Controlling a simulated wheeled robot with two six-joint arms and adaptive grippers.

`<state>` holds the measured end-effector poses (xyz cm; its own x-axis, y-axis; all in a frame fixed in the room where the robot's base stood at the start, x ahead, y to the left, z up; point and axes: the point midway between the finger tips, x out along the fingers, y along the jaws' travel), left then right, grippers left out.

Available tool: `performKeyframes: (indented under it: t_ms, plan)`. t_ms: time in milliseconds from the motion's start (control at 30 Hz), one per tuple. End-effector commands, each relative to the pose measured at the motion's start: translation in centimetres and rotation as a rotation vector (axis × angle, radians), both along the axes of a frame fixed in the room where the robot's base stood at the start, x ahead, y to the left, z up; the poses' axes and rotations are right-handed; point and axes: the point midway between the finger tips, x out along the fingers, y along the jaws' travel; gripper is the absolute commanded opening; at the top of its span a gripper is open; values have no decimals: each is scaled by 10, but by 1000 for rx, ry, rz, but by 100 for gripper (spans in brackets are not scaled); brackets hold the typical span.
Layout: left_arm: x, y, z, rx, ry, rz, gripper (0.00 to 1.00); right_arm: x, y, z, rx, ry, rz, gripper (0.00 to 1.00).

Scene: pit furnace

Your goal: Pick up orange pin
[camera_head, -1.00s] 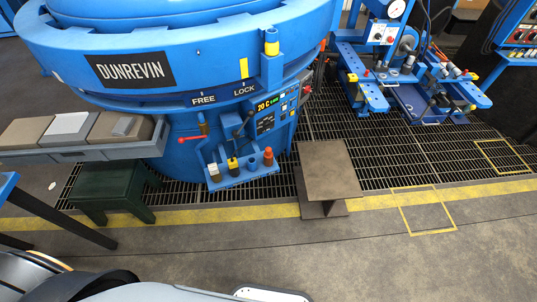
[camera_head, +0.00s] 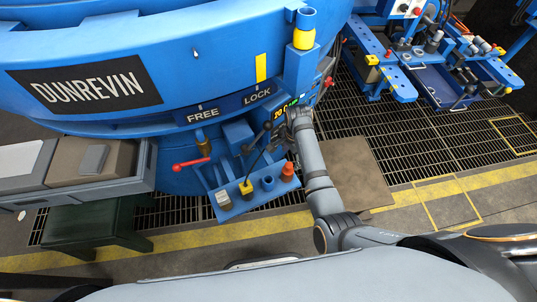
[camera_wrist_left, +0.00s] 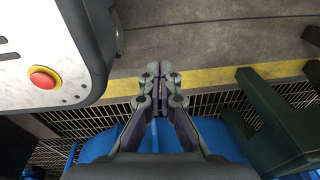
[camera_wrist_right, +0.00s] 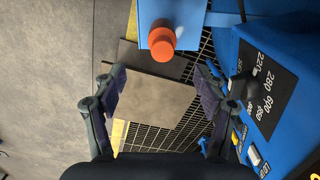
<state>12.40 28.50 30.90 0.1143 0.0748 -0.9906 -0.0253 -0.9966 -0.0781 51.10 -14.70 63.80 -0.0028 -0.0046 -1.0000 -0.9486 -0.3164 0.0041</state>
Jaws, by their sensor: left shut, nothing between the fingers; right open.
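The orange pin (camera_head: 287,172) stands upright at the right end of a blue shelf (camera_head: 255,199) on the furnace front. It also shows in the right wrist view (camera_wrist_right: 162,42), beyond and between the fingertips. My right gripper (camera_wrist_right: 160,78) is open and empty, apart from the pin. In the head view the right gripper (camera_head: 268,140) is small and dark, above the shelf close to the control panel. My left gripper (camera_wrist_left: 160,75) is shut with nothing in it, over grating and floor. It is not visible in the head view.
A yellow-topped piece (camera_head: 246,187) and a blue socket (camera_head: 267,184) stand left of the pin. A red-knobbed lever (camera_head: 190,164) sticks out further left. The panel with a black dial (camera_wrist_right: 262,85) is close beside the right fingers. A brown stand (camera_head: 350,170) is right of the shelf.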

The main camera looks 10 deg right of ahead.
Motion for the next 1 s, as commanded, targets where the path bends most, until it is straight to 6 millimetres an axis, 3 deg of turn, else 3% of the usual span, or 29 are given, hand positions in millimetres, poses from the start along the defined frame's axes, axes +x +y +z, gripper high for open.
performKeyframes:
  t_ms: [167, 367, 500, 667, 1000]
  plan:
    - [-16, -2, -3, -2, 24, 2, 0, 1, 1, 6, -1, 8, -29, 72]
    - [-31, -11, -13, -14, 45, 6, 0, 0, 0, -28, -1, 10, -28, 72]
    - [-27, -11, -15, -13, 40, 6, 0, 1, 0, -44, -1, 8, -27, 72]
    - [-13, -7, -14, -9, 18, 3, 0, 1, 1, -48, 0, 7, -27, 72]
    - [-12, -6, -29, -7, 17, 3, 0, 3, 3, -97, 1, 7, -26, 72]
